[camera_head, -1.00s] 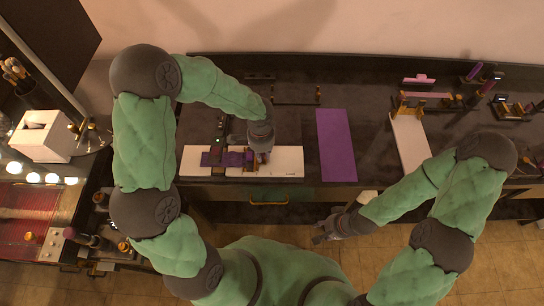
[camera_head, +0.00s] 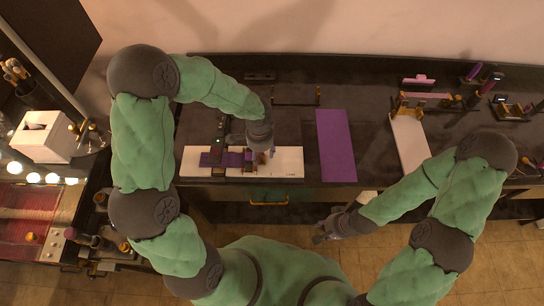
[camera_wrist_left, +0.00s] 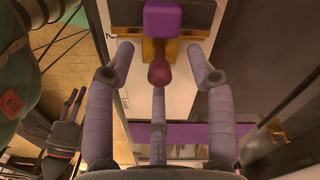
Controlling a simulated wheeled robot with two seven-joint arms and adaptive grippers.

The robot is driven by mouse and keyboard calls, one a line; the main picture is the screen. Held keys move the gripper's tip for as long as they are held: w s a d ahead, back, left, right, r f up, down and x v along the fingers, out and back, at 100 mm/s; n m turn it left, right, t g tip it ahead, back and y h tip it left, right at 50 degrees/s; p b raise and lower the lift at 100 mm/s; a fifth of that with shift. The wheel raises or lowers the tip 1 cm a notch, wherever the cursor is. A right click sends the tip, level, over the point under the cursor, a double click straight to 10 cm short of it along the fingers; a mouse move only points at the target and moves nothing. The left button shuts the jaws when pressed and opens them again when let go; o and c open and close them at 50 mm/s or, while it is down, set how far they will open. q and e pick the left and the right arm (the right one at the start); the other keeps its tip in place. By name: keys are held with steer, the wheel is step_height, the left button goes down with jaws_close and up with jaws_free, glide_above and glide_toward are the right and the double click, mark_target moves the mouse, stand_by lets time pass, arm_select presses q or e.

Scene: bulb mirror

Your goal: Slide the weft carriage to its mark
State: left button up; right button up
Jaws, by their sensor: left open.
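The weft carriage (camera_head: 236,160), with purple and brass parts, sits on a white board (camera_head: 290,163) near the counter's front edge. In the left wrist view its purple block (camera_wrist_left: 163,18), brass part (camera_wrist_left: 176,48) and dark red knob (camera_wrist_left: 160,73) show. My left gripper (camera_head: 262,145) is over the carriage's right end. In its wrist view the left gripper (camera_wrist_left: 160,62) has its fingers spread, with the knob between them and gaps at both sides. I cannot make out the mark clearly. My right gripper (camera_head: 322,236) hangs in front of the counter, away from the carriage; its fingers are too small to judge.
A purple mat (camera_head: 336,145) lies right of the white board. A second white board (camera_head: 410,142) and small tools stand farther right. A dark post (camera_head: 221,125) rises behind the carriage. A white box (camera_head: 42,135) stands at left.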

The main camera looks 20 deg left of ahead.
arm_select(q)
steer(key=shift+r+p, duration=2.35)
steer(key=shift+r, duration=1)
arm_select(e)
step_height(320, 180, up, 5)
arm_select(q)
steer(key=shift+s+f, duration=0.1)
arm_select(e)
steer(key=shift+s, duration=0.1)
